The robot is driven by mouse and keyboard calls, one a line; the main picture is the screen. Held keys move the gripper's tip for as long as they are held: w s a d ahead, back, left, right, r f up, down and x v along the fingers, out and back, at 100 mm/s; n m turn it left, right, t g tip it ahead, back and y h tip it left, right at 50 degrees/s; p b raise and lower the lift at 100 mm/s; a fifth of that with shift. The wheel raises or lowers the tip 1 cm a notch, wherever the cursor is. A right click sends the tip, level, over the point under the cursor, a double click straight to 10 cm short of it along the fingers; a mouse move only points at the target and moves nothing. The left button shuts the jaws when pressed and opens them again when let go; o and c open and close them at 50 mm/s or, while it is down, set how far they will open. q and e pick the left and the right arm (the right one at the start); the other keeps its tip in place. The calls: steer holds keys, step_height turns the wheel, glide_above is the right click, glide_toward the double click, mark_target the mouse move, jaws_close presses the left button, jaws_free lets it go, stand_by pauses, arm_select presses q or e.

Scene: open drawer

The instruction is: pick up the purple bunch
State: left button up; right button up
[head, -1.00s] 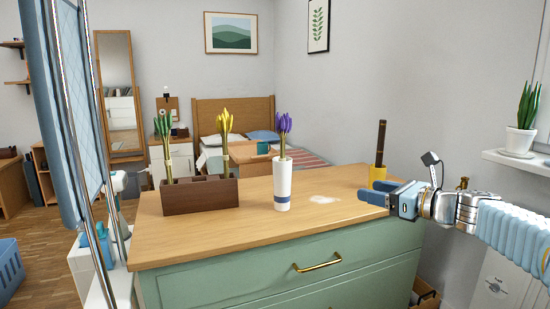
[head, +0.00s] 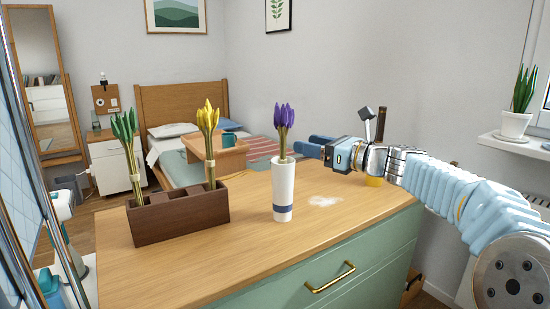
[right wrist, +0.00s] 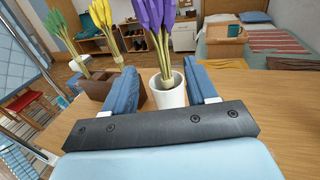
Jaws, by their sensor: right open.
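The purple bunch (head: 284,124) stands upright in a white vase (head: 283,192) with a dark blue band, on the wooden dresser top. My right gripper (head: 312,146) is open and empty, to the right of the bunch in the head view. In the right wrist view the purple bunch (right wrist: 157,30) and the white vase (right wrist: 170,90) show beyond and between the two blue fingers, apart from them. My left gripper is not in view.
A brown divided box (head: 180,212) left of the vase holds a green bunch (head: 125,130) and a yellow bunch (head: 208,120). A white patch (head: 323,201) lies right of the vase.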

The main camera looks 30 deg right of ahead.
mark_target(280, 135)
steer(key=x, duration=0.5)
steer(key=shift+w+a+p, duration=0.1)
steer(key=shift+w+p, duration=0.2)
steer(key=x, duration=0.3)
steer(key=p+x, duration=0.1)
steer(key=shift+w+r, duration=0.25)
steer(key=shift+r, duration=0.1)
steer(key=shift+w+a, duration=0.15)
steer(key=shift+w, duration=0.2)
steer(key=shift+c, duration=0.3)
jaws_close()
